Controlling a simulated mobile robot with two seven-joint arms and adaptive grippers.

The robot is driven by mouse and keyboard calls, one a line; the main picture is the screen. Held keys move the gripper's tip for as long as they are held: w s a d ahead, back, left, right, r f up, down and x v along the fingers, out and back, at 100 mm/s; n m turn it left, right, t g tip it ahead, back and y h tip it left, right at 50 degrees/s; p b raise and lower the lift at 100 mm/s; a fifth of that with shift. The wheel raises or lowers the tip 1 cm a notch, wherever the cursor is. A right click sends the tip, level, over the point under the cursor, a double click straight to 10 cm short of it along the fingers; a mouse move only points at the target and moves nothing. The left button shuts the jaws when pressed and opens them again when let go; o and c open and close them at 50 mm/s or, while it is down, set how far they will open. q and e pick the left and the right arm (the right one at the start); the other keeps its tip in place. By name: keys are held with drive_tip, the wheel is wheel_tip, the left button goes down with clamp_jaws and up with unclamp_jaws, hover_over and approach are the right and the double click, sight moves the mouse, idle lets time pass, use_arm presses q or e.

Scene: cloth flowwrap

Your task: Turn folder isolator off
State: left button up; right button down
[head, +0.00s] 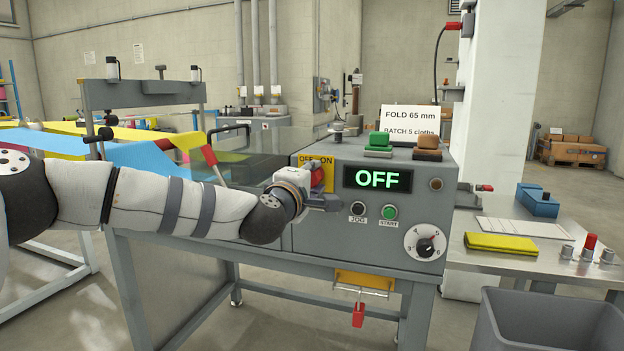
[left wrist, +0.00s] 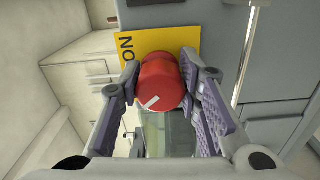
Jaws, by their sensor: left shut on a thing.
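The folder isolator is a red knob (head: 317,178) on a yellow plate (head: 327,160) marked OFF and ON, on the grey machine's front panel. In the left wrist view the red knob (left wrist: 160,82) sits between the two fingers of my left gripper (left wrist: 159,73), which is shut on it. A white mark shows on the knob's face. The word ON is readable on the yellow plate (left wrist: 178,42); the OFF word is hidden there. In the head view my left gripper (head: 322,200) partly covers the knob. The display (head: 377,179) reads OFF in green. My right gripper is not in view.
JOG (head: 357,208) and START (head: 389,212) buttons and a dial (head: 424,243) sit right of my gripper. A red padlock (head: 358,315) hangs below the panel. A side table (head: 490,268) with a yellow cloth (head: 502,243) and a grey bin (head: 550,320) stand at right.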

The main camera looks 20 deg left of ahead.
use_arm(q)
drive_tip(key=shift+n, duration=0.5)
drive_tip(key=o, duration=1.2)
drive_tip(key=shift+c, duration=0.2)
drive_tip(key=s, duration=1.2)
drive_tip(key=shift+a, duration=0.2)
